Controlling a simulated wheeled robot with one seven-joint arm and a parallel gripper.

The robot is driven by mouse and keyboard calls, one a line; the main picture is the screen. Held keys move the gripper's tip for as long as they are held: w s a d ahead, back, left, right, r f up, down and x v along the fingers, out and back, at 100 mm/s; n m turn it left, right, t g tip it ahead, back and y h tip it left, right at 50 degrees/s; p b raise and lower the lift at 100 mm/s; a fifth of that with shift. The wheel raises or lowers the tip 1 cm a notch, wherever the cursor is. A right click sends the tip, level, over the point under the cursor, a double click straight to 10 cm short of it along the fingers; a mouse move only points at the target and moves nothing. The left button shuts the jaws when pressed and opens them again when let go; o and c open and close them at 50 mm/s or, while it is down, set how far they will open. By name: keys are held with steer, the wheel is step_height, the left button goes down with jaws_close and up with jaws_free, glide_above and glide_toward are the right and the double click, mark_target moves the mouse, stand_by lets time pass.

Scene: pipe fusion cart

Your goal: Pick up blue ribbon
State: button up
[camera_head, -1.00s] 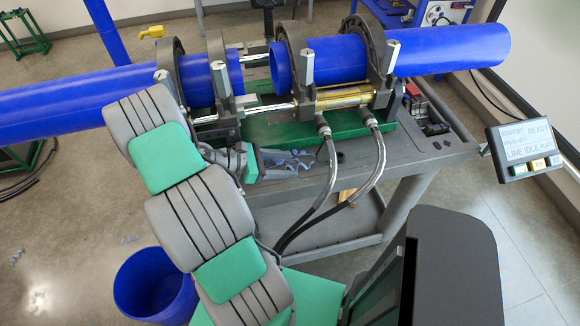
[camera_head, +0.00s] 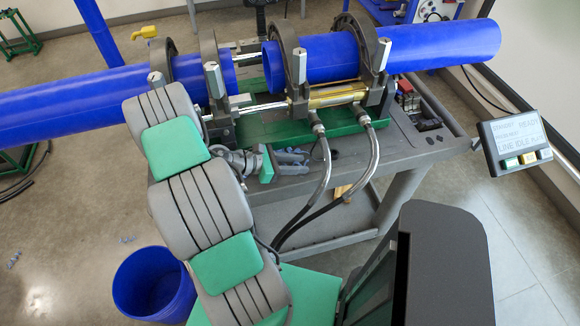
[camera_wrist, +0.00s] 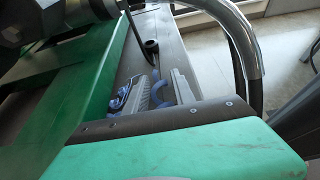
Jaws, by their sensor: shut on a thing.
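A curled blue ribbon (camera_wrist: 161,93) shows in the wrist view between the two grey fingers of my gripper (camera_wrist: 163,88). The fingers are shut on it, low over the grey cart top. Another crumpled blue ribbon piece (camera_wrist: 121,97) lies just left of the left finger. In the head view my gripper (camera_head: 292,159) is at the cart's near edge, in front of the green machine base; the ribbon there is small and partly hidden by the fingers and wrist.
The fusion machine's clamps hold two blue pipes (camera_head: 430,48) behind my gripper. Hoses (camera_head: 322,185) curve down close to its right. A blue bin (camera_head: 150,285) stands on the floor at lower left. A display panel (camera_head: 515,140) is at right.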

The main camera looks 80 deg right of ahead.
jaws_close()
steer(key=shift+r, duration=0.15)
steer(key=r, duration=0.4)
steer(key=shift+s+a, duration=0.25)
steer(key=shift+a, duration=0.1)
steer(key=s+a+r, duration=0.8)
steer(key=a, duration=0.2)
steer(key=shift+s+r, duration=0.15)
steer(key=shift+r, duration=0.2)
